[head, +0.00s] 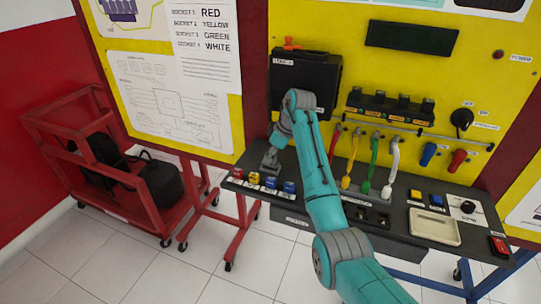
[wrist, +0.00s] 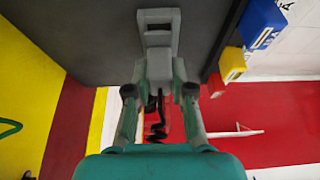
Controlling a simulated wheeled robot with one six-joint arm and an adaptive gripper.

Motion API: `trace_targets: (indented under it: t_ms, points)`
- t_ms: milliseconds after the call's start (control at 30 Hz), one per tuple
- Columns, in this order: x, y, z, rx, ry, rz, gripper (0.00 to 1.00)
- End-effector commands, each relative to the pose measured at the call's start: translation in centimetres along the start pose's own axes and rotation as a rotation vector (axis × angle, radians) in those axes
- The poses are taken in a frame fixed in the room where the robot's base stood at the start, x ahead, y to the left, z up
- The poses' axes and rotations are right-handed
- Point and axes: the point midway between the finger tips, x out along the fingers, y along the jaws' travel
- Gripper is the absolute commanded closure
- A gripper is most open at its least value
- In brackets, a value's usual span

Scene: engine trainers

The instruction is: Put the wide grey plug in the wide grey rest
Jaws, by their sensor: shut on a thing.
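My gripper (wrist: 158,92) is shut on a grey piece (wrist: 159,68), which I take to be the wide grey plug. A pale grey frame with a slot (wrist: 158,14) lies just beyond the fingertips, over the dark desk; it seems to be the wide grey rest. Whether the plug touches or sits in it cannot be told. In the head view the gripper is low at the left end of the desk, by a grey shape (head: 270,160) behind the coloured buttons. My arm covers part of this area.
Red, yellow and blue buttons (head: 254,178) line the desk's front edge close by. A black box (head: 306,78) hangs on the yellow panel above. Coloured plugs with cables (head: 365,187) and a beige tray (head: 434,227) are to the right. A red cart (head: 120,178) stands left.

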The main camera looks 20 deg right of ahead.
Motion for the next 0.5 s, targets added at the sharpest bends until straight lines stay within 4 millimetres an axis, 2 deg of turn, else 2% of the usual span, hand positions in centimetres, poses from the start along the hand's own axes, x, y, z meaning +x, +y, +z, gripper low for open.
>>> trace_targets:
  t_ms: [500]
  points:
    - [0.63, 0.00, 0.26, 0.000, 0.000, 0.000, 1.00]
